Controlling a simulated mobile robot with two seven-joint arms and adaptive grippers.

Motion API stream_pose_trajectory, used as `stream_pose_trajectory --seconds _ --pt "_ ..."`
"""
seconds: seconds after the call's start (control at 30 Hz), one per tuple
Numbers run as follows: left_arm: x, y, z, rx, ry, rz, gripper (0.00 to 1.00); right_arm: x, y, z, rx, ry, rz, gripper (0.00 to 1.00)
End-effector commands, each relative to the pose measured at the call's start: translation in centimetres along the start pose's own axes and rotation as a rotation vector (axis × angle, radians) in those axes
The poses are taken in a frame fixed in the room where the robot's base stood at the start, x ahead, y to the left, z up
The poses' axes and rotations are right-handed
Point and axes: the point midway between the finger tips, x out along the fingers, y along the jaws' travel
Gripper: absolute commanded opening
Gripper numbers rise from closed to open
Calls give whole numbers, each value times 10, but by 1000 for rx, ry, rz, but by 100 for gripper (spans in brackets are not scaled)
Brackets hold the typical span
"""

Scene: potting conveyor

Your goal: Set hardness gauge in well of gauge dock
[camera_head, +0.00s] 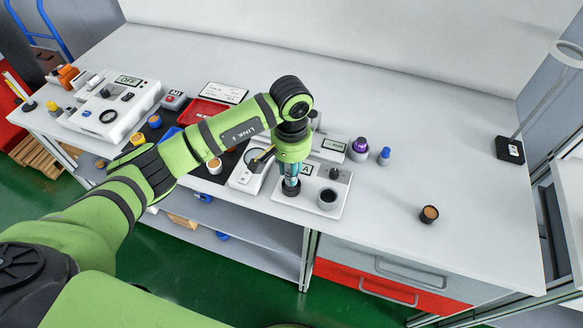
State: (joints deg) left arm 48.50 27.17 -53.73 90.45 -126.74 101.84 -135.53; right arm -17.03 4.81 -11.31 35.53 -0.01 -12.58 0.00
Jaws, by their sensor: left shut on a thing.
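My left gripper (291,181) points straight down over a white plate (310,208) near the front edge of the bench. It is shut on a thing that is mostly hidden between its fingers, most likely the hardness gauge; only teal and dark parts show. The fingertips are just above or at a black round part (291,189) on the plate; I cannot tell whether the held thing touches it. My right gripper is not in view.
A white device with a round dial (248,178) stands close left of the plate. A purple-capped bottle (360,146) and a blue-capped one (384,155) stand behind right.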

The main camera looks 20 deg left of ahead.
Motion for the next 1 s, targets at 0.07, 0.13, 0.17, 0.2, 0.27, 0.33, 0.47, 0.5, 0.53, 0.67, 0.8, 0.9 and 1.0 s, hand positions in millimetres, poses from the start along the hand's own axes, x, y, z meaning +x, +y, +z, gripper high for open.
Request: stream_pose_trajectory --seconds 0.07,0.13,0.17,0.2,0.27,0.33,0.47,0.5,0.53,0.67,0.8,0.9,1.0 --pt "8 1 0 -2 -3 3 0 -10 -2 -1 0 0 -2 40" --pt "14 1 0 -1 -1 1 0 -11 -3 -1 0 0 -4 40" --pt "16 1 0 -1 0 2 0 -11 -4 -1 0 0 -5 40" --pt "17 1 -1 -1 2 2 0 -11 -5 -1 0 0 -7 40" --pt "18 1 -1 0 3 2 0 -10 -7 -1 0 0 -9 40" --pt "18 1 -1 0 3 1 0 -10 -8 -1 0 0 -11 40" --pt "19 1 -1 0 2 1 0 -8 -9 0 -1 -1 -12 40" --pt "21 0 -1 0 3 1 0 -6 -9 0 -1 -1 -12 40" --pt "21 0 -1 0 3 1 0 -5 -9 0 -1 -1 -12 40" --pt "21 1 -1 0 1 1 54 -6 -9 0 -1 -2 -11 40" --pt "21 0 -1 0 1 1 54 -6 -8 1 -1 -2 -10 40" --pt "21 0 0 -1 1 1 54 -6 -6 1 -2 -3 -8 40" --pt "19 1 0 -1 1 1 54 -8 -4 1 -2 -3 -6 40"
